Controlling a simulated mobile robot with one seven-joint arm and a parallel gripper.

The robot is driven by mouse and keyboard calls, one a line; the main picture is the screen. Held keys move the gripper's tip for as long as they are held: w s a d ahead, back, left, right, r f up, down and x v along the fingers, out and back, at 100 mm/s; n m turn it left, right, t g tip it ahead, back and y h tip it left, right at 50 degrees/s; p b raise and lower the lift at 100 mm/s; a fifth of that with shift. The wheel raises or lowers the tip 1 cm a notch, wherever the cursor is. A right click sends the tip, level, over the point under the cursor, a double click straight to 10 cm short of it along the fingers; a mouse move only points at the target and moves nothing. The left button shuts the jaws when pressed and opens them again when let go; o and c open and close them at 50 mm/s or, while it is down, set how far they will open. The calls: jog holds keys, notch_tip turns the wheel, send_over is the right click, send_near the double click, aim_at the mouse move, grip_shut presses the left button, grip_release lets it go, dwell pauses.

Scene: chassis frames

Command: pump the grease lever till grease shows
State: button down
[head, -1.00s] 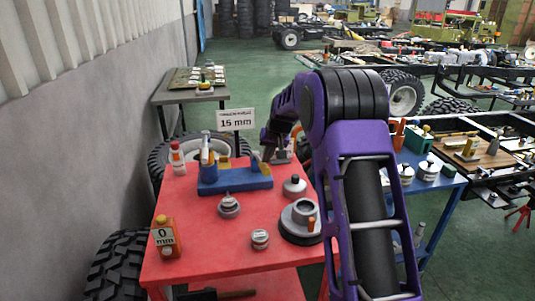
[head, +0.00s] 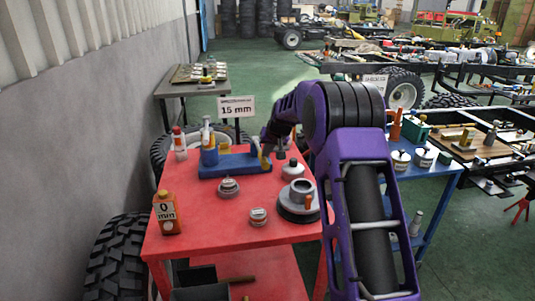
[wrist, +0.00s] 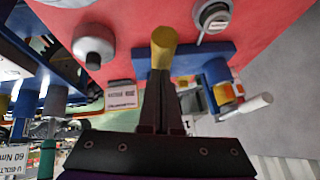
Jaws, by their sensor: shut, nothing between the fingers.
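A blue block fixture (head: 230,162) stands at the far side of the red table (head: 250,222). An upright blue cylinder with a pale top (head: 207,142) stands at its left end. A yellow-topped piece (wrist: 164,44) sits by its other end, straight beyond my fingertips in the wrist view. My gripper (wrist: 158,88) is shut and empty, pointing at that piece; I cannot tell whether they touch. A pale rod (wrist: 247,107) shows beside the cylinder in the wrist view; I cannot tell whether it is the lever. I can make out no grease.
A grey lidded pot (head: 293,170), a dark round base with a grey ring (head: 298,200) and small grey fittings (head: 228,187) stand nearby. An orange "0 mm" bottle (head: 167,213) is at the left edge. A "15 mm" sign (head: 236,107) stands behind.

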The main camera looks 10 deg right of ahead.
notch_tip(320, 180, down, 8)
jog(key=s+b, duration=0.1)
jog(key=b, duration=0.3)
jog(key=shift+s+r, duration=0.25)
jog(key=p+v, duration=0.1)
jog(key=v, duration=1.3)
jog(key=shift+d+p, duration=0.25)
jog(key=shift+p, duration=0.15)
dwell(0.3)
